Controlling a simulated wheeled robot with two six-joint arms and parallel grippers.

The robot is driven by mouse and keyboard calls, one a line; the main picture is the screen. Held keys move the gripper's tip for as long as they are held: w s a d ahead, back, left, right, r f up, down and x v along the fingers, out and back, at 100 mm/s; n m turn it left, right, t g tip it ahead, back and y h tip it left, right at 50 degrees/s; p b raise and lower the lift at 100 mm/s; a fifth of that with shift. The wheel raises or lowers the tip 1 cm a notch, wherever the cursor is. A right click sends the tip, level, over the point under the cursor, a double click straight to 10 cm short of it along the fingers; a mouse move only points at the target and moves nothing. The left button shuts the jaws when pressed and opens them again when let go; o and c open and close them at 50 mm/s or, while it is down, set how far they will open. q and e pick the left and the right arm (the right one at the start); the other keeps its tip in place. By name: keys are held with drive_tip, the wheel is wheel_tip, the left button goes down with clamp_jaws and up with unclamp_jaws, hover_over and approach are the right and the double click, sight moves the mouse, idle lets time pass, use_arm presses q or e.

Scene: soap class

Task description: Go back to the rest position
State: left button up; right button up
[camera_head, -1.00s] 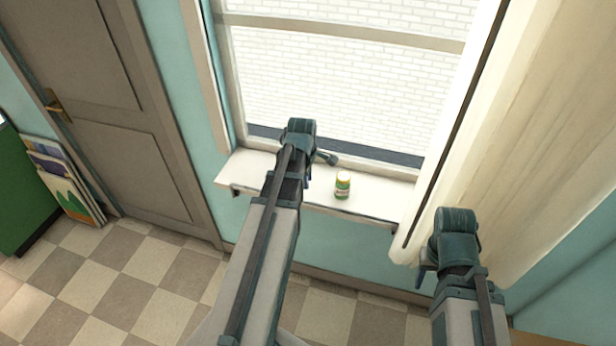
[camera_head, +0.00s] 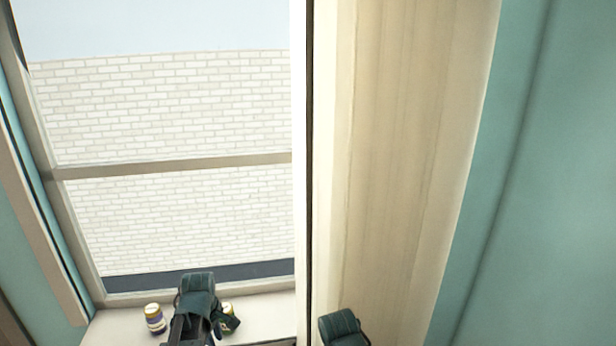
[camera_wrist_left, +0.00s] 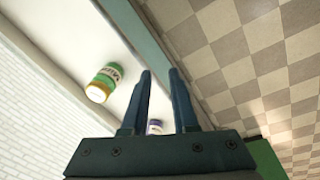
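My left arm reaches up from the bottom in the head view, over the windowsill (camera_head: 265,318). In the left wrist view, my left gripper (camera_wrist_left: 161,72) has its two fingers apart with nothing gripped. A jar with a purple label (camera_head: 155,318) stands on the sill left of the arm; in the wrist view it shows small beyond the fingers (camera_wrist_left: 155,127), partly hidden.
The window (camera_head: 180,210) rises behind the sill. A cream curtain (camera_head: 400,150) hangs right of it, close to my right arm. The wrist view shows the checkered floor (camera_wrist_left: 235,55) below the sill.

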use_arm(q)
drive_tip(key=s+d+f+m+g+b, duration=0.1)
drive_tip(key=s+d+f+m+b, duration=0.4)
drive_tip(key=d+m, duration=0.4)
drive_tip(key=s+d+f+m+b, duration=0.5)
drive_tip(key=s+d+f+m, duration=0.2)
drive_tip(key=d, duration=0.5)
drive_tip(key=f+m, duration=0.1)
drive_tip(key=m, duration=0.1)
drive_tip(key=shift+s+d+m+g+y+b, duration=0.2)
drive_tip(key=shift+m+g+y+b, duration=0.1)
drive_tip(key=shift+m+g+y, duration=0.1)
use_arm(e)
wheel_tip(320, 180, down, 13)
use_arm(q)
drive_tip(key=shift+c, duration=0.2)
